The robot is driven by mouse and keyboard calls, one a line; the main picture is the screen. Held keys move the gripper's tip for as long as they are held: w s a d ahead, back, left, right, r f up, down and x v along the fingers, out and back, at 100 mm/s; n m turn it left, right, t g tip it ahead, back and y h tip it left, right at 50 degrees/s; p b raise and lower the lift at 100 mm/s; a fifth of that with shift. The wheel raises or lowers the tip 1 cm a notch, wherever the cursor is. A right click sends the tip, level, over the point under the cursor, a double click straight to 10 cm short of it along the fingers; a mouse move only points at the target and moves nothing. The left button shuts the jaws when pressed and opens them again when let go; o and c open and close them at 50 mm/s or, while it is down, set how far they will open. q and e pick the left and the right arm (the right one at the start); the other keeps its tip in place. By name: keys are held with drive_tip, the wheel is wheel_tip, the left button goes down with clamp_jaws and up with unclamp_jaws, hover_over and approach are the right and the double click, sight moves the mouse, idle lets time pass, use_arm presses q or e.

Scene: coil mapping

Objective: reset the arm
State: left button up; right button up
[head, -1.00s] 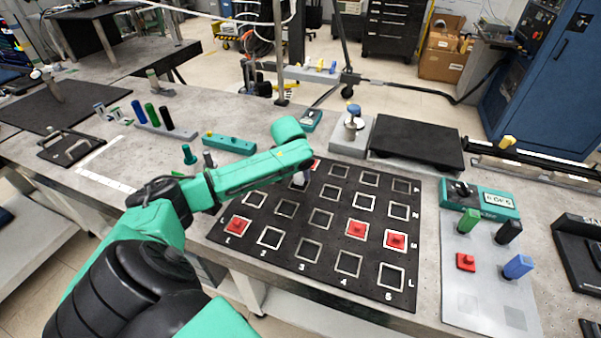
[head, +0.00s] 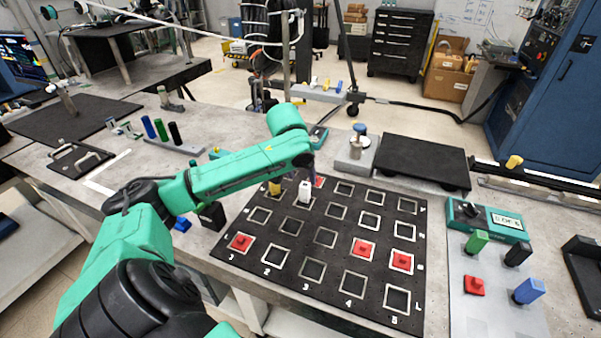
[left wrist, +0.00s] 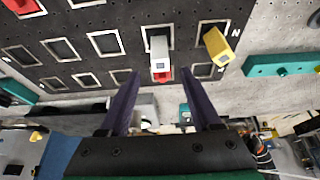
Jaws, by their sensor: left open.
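The black board (head: 330,265) with rows of white-outlined squares lies on the grey table. A white block (head: 304,193) stands near its far left part, with a yellow block (head: 275,187) to its left and a red block (head: 319,181) just behind. More red blocks (head: 240,242) sit on squares. My left gripper (head: 311,166), partly hidden by its own wrist, is above the far side of the board. In the left wrist view its fingers (left wrist: 157,82) are spread and empty, apart from the white block (left wrist: 159,48) and yellow block (left wrist: 217,44). My right gripper is not in view.
A grey plate (head: 480,300) with green, black, red and blue pieces lies on the right. A black platform (head: 422,160) and a teal box (head: 487,218) stand behind it. A rack of coloured cylinders (head: 174,140) is at the back left.

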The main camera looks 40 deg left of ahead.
use_arm(q)
drive_tip(key=shift+v, duration=1.1)
